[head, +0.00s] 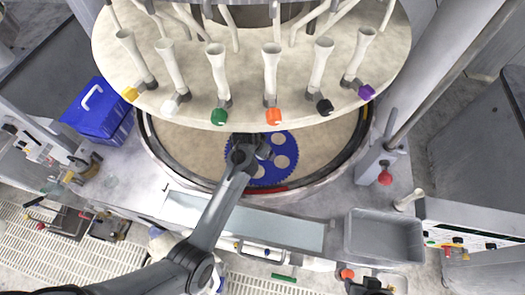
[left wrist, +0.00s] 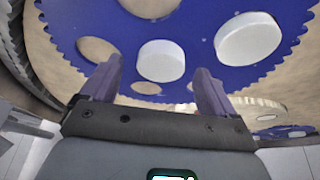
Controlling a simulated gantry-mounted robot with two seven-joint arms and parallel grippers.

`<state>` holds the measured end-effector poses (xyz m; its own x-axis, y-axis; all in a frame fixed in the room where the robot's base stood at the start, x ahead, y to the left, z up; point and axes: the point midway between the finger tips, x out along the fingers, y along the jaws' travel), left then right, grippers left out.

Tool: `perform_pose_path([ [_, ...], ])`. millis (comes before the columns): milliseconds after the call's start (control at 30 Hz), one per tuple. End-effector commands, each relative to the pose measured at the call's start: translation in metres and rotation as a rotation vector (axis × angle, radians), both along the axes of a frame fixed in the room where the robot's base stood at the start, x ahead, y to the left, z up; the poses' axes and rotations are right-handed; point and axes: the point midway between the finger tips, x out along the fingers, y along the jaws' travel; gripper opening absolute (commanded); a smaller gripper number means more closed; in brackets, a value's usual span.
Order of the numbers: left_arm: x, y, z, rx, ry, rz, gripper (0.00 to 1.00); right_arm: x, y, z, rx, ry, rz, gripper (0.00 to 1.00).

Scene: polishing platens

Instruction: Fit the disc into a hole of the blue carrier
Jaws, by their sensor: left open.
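The blue toothed carrier (head: 272,176) lies on the tan lower platen, partly under my left arm. In the left wrist view the carrier (left wrist: 196,20) fills the upper part. Two thick white discs show there: one disc (left wrist: 160,61) ahead of my fingers, another disc (left wrist: 248,38) to its right. Each appears at a hole; I cannot tell how deep they sit. Other holes show tan platen. My left gripper (head: 252,150) is over the carrier. Its fingers (left wrist: 157,78) are open and apart, with the nearer disc seen between them. My right gripper is not in view.
The upper platen (head: 250,75) with several coloured-tip tubes overhangs the carrier's far side. A dark ring wall (head: 165,158) surrounds the lower platen. A blue box (head: 98,108) is at left, a grey tray (head: 385,237) at front right, a red knob (head: 385,178) at right.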

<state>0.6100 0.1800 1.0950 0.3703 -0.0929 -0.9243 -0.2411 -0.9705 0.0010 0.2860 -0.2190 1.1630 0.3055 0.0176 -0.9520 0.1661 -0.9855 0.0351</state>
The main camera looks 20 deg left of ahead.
Motion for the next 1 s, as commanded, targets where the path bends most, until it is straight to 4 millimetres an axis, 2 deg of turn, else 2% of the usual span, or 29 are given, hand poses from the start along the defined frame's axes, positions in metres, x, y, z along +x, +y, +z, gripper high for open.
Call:
perform_pose_path([
  [133,0.0037,-0.0011,-0.0088,0.0,0.0,-0.001,0.89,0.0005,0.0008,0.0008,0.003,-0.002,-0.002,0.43],
  [367,0.0042,-0.0011,-0.0102,0.0,-0.001,-0.001,0.89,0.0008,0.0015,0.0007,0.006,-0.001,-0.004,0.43],
  [467,0.004,-0.0011,-0.0102,0.0,-0.001,-0.001,0.77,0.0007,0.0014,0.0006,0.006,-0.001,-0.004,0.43],
  [800,0.0039,-0.0011,-0.0101,0.0,-0.001,-0.001,0.25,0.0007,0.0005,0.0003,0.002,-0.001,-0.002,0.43],
  [1000,0.0041,-0.0011,-0.0097,0.0,-0.001,-0.001,0.25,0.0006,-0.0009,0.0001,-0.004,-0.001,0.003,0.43],
])
